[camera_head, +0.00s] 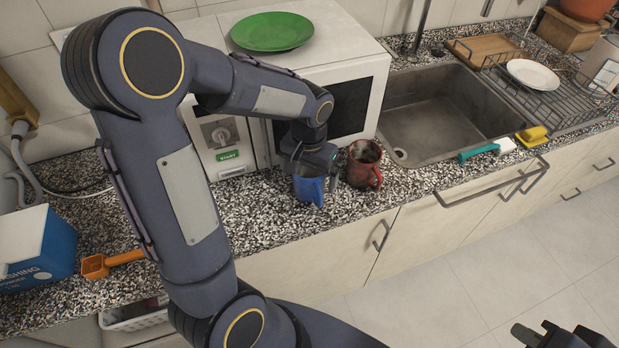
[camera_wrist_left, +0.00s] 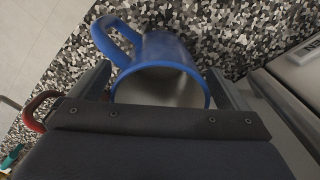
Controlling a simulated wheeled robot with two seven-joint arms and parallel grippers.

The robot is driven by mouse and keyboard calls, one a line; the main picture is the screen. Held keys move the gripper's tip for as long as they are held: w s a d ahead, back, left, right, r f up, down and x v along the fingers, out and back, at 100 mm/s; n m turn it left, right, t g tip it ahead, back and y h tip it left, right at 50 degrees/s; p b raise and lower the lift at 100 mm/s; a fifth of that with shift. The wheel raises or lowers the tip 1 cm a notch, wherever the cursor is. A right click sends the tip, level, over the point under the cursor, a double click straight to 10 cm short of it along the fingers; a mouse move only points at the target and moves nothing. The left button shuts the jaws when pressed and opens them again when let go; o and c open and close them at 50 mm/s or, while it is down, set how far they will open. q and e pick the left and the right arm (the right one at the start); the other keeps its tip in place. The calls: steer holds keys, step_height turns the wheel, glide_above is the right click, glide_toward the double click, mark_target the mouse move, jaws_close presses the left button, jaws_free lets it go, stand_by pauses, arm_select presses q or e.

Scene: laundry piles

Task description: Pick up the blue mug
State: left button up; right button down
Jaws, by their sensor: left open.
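The blue mug (camera_head: 308,189) stands on the speckled counter in front of the microwave. In the left wrist view the blue mug (camera_wrist_left: 165,52) is seen from above, its handle toward the upper left and its pale inside partly hidden by my gripper. My left gripper (camera_head: 312,165) is open, right at the mug's rim, with its fingers (camera_wrist_left: 165,85) on either side of it. I cannot tell whether they touch it. My right gripper (camera_head: 560,335) is at the bottom right corner, away from the counter; its fingertips are partly cut off.
A red mug (camera_head: 364,168) stands close to the right of the blue mug. The white microwave (camera_head: 378,95) with a green plate (camera_head: 272,32) on top is just behind. The sink (camera_head: 440,115) is further right. A detergent box (camera_head: 35,248) and orange scoop (camera_head: 110,263) lie left.

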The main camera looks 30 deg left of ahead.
arm_select(q)
steer(key=c, duration=1.4)
steer(key=shift+r, duration=0.1)
